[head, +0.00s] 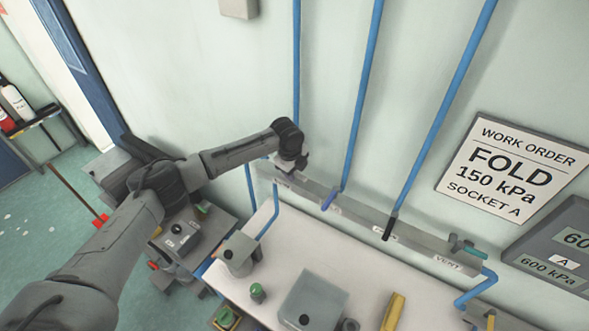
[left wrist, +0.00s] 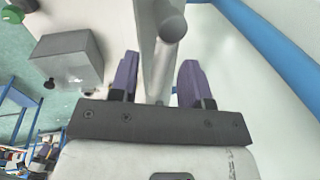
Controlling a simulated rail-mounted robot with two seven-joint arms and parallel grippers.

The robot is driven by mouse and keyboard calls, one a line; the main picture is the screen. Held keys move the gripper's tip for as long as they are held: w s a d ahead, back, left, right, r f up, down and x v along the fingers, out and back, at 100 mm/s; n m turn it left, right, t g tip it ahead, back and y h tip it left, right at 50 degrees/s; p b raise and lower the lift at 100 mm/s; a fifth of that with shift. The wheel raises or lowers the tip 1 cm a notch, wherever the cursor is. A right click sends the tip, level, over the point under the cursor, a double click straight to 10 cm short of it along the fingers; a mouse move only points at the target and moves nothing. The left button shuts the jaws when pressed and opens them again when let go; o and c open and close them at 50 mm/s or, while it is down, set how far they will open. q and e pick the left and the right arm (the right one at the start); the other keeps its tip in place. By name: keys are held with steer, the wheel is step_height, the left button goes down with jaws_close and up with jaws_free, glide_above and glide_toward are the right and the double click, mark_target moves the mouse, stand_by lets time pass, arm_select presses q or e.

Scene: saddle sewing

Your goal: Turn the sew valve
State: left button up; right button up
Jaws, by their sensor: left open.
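A long grey manifold rail (head: 350,212) runs along the wall above the white bench. A blue-purple valve handle (head: 329,200) and a black handle (head: 390,229) sit on it below two blue pipes. A teal handle (head: 474,252) is by the VENT label. The other labels are too small to read, so I cannot tell which valve is the sew valve. My left gripper (head: 297,165) is at the rail's left end, by the leftmost pipe, and hides what is there. In the left wrist view its purple fingers (left wrist: 158,82) are apart, with grey bar-like metal (left wrist: 160,55) showing between them.
The white bench (head: 385,275) holds a grey box (head: 314,302), a grey canister (head: 238,256), a green-topped knob (head: 257,292) and a yellow bar (head: 393,312). A work order sign (head: 513,168) reads FOLD, 150 kPa, SOCKET A. A grey gauge panel (head: 560,245) is at right.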

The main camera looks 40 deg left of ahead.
arm_select(q)
jaws_close()
stand_by(0.4)
